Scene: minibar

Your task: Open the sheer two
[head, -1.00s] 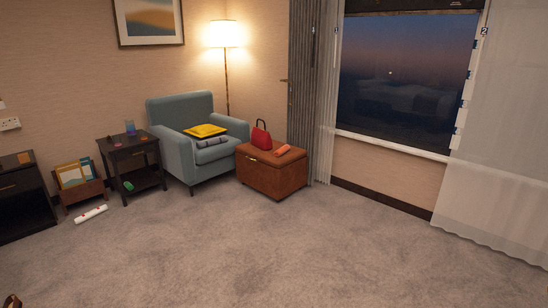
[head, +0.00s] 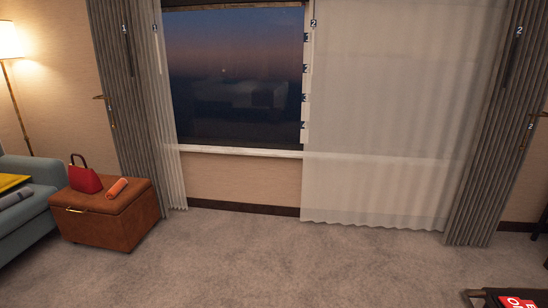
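The sheer labelled 2 (head: 395,120) is a pale, translucent curtain hanging over the right part of the window. Its left edge hangs near the middle of the view, with a small 2 tag at the top and several dark markers down a white strip (head: 306,110). Its right side meets a grey drape (head: 490,130) that also bears a 2. A narrow gathered sheer (head: 167,120) hangs at the window's left side; its tag is too small to read surely. Neither of my grippers is in view.
Bare dark window glass (head: 235,80) shows between the sheers. A grey drape labelled 1 (head: 130,110) hangs at left. A brown ottoman (head: 110,215) carries a red bag (head: 85,180) and an orange roll (head: 117,188). A dark piece with a red item (head: 517,302) stands at lower right. Carpet before the window is clear.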

